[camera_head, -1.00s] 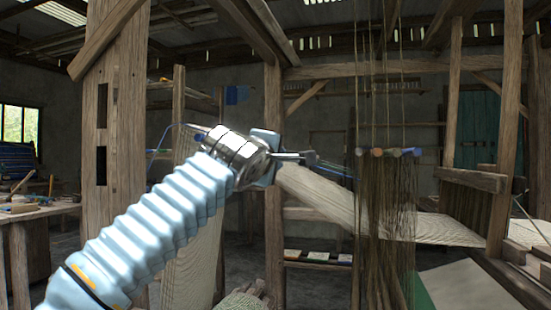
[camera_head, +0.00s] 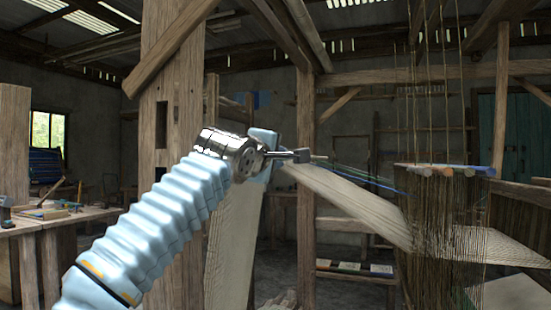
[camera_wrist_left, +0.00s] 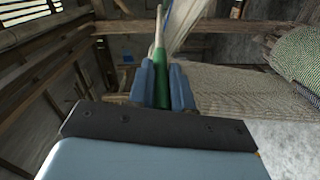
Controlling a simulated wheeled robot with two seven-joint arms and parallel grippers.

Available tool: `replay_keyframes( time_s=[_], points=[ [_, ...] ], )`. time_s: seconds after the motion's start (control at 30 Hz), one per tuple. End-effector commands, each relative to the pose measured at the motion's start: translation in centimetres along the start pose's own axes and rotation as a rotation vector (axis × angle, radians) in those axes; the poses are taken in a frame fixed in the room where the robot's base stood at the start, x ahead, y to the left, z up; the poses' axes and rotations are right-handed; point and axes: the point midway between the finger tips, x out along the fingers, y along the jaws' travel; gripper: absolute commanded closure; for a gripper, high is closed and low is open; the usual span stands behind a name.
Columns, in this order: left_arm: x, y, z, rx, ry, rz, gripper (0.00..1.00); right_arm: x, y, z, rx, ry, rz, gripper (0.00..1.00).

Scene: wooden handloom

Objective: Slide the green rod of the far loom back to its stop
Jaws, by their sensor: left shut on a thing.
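My left gripper (camera_head: 300,155) is up beside the loom's warp in the head view, its arm coming in from the lower left. In the left wrist view its two blue fingers (camera_wrist_left: 162,88) are closed on the green rod (camera_wrist_left: 162,62), one on each side. The rod has a green body and a pale, tapering end that points away from the gripper. In the head view thin green and blue lines run right from near the fingertips; I cannot tell which is the rod. The stop cannot be made out. My right gripper is not in view.
A pale warp sheet (camera_head: 355,203) slopes down right from near the gripper. Hanging heddles (camera_head: 437,225) under colour-tipped bars stand at the right. A thick wooden post (camera_head: 172,130) stands behind my arm. A workbench (camera_head: 60,222) with tools is at the far left.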

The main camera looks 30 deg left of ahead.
Motion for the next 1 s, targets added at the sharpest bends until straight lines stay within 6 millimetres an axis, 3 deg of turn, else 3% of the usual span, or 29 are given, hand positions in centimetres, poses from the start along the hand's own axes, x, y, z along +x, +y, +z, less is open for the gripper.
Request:
replay_keyframes(
  time_s=[0.23,0.27,0.4,0.77,1.0],
  points=[
    [-0.1,0.1,-0.6,0.001,0.012,0.003,1.0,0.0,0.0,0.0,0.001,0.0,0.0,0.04],
    [-0.1,0.1,-0.6,0.002,0.013,0.003,0.76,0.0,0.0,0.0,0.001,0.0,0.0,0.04],
    [-0.1,0.1,-0.5,0.001,0.01,0.003,0.56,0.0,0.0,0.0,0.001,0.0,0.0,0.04],
    [-0.7,0.0,-0.3,0.001,0.006,0.004,0.56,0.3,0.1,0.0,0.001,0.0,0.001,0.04],
    [-5.5,-0.2,-0.3,-0.001,0.007,0.006,0.56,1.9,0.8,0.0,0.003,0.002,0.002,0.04]
  ],
)
